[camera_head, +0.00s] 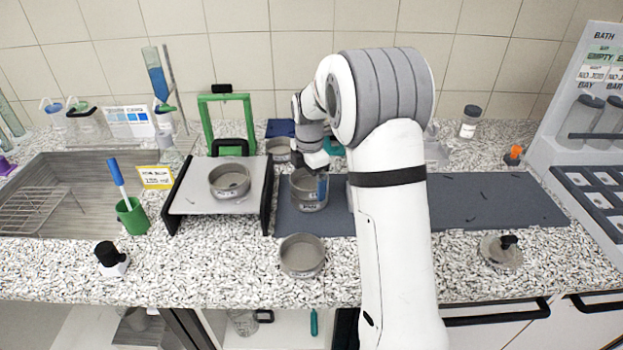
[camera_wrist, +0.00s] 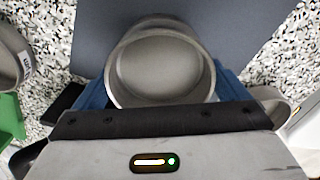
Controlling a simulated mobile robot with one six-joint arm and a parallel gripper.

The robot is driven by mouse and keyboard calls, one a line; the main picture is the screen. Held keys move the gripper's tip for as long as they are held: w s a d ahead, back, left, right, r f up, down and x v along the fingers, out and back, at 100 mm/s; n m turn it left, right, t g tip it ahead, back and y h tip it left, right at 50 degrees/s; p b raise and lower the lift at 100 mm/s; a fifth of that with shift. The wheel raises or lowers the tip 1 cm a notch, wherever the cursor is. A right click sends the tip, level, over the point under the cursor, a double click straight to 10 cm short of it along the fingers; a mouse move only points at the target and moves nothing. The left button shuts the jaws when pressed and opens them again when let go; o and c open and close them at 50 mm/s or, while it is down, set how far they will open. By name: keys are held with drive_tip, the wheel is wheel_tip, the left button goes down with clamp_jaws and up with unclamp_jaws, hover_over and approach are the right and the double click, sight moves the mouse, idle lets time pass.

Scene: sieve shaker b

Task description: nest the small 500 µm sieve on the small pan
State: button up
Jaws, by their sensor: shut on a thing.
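My gripper (camera_head: 311,182) is shut on a round grey metal vessel, taken as the small sieve (camera_head: 301,180), above the dark mat. Its blue fingers grip it from both sides in the wrist view, where the sieve (camera_wrist: 160,70) shows a round rim and a plain grey inside. Below it in the head view, a lower grey part with a label that seems to read "PAN", taken as the small pan (camera_head: 311,206), stands on the mat. The two look stacked or nearly so; I cannot tell whether the sieve is fully seated. My gripper hides part of the rim.
A grey dish (camera_head: 230,181) sits on the plate in front of the green frame (camera_head: 206,125). Another dish (camera_head: 302,256) stands on the counter's front, and one (camera_head: 279,149) behind the mat. A black-knobbed lid (camera_head: 501,254) lies right. The mat's right part (camera_head: 490,200) is clear.

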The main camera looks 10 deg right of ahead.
drive_tip(key=shift+f, duration=0.15)
drive_tip(key=o, duration=0.7)
drive_tip(key=shift+r+p, duration=2.45)
drive_tip(key=shift+r, duration=1.1)
